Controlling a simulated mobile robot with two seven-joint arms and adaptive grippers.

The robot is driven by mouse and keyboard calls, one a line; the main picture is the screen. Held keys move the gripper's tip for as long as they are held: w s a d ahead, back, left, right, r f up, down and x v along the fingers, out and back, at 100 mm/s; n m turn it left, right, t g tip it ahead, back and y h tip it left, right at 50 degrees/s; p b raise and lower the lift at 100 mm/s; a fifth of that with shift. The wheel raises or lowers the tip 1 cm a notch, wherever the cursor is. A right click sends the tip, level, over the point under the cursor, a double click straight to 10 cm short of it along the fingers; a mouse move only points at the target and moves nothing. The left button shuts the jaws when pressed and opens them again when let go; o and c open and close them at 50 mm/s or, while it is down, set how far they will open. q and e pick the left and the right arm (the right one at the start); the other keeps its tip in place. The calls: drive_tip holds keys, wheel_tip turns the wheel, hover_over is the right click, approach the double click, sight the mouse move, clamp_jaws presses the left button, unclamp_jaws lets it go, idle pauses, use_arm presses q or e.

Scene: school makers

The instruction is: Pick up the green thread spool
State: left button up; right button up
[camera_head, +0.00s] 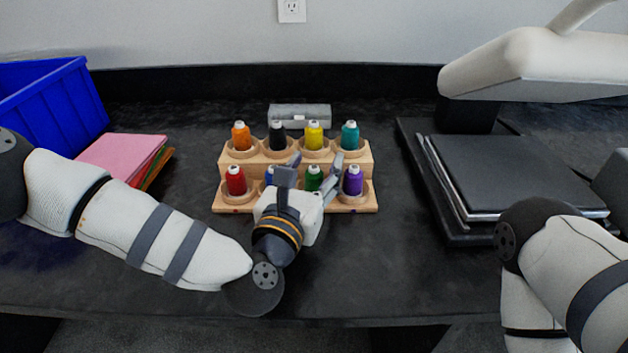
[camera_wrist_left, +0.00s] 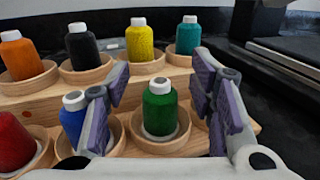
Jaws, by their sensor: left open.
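The green thread spool (camera_head: 313,178) stands upright in the front row of a two-tier wooden rack (camera_head: 226,199), between the blue and purple spools. In the left wrist view the green spool (camera_wrist_left: 160,108) stands in its round wooden cup, between the two fingers and apart from both. My left gripper (camera_head: 312,168) is open and reaches over the front row; in the wrist view its fingers (camera_wrist_left: 162,92) lie on either side of the green spool. The blue spool (camera_wrist_left: 73,122) is partly hidden behind the left finger. My right gripper is not in view.
The front row also holds a red spool (camera_head: 236,181) and a purple spool (camera_head: 352,181). Orange (camera_head: 241,136), black (camera_head: 277,136), yellow (camera_head: 313,136) and teal (camera_head: 350,136) spools stand behind. A blue bin (camera_head: 60,105) is left; a heat press (camera_head: 520,175) is right.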

use_arm(q)
drive_tip(key=c, duration=1.1)
drive_tip(key=shift+r, duration=0.15)
